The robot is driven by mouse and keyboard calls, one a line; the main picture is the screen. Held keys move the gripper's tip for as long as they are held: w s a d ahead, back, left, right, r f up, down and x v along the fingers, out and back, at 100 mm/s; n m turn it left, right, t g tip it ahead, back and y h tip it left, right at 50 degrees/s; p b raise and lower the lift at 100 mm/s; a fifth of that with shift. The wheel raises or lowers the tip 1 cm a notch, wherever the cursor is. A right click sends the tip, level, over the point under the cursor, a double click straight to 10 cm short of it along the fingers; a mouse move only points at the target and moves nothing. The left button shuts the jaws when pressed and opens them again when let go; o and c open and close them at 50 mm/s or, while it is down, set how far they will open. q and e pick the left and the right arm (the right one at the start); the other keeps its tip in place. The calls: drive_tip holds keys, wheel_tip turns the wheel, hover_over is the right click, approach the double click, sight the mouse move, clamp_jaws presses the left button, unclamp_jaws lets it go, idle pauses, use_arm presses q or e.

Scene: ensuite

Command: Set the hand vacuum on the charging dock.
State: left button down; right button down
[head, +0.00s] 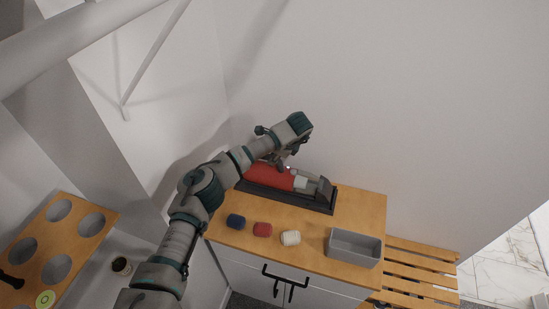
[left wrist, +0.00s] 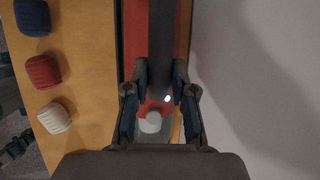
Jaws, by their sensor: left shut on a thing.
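The hand vacuum (head: 273,175), with a red body and a grey front end, lies lengthwise along the dark charging dock (head: 285,203) at the back of the wooden cabinet top. It appears to sit within the dock's outline; whether it is fully seated is hard to tell. My left gripper (head: 284,165) is over the vacuum, shut on its dark handle. In the left wrist view, the fingers (left wrist: 160,92) flank that handle, with the red body (left wrist: 137,50) beneath. The vacuum's underside is hidden. My right gripper is not in view.
A blue item (head: 236,221), a red one (head: 262,229) and a white one (head: 290,238) stand along the front of the cabinet top (head: 360,205). A grey open bin (head: 354,235) is at its right. The wall is close behind; a slatted bench (head: 420,262) stands to the right.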

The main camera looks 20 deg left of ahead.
use_arm(q)
drive_tip(key=shift+f, duration=0.25)
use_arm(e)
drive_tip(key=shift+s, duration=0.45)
use_arm(q)
drive_tip(key=c, duration=1)
unclamp_jaws()
drive_tip(key=shift+f, duration=0.1)
drive_tip(key=shift+o, duration=0.2)
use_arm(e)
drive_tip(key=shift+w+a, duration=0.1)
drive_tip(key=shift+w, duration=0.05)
use_arm(q)
drive_tip(key=shift+d+r, duration=0.15)
drive_tip(key=shift+r, duration=0.2)
drive_tip(key=v, duration=1.1)
drive_tip(key=shift+s+r+b, duration=0.15)
drive_tip(key=shift+b, duration=0.3)
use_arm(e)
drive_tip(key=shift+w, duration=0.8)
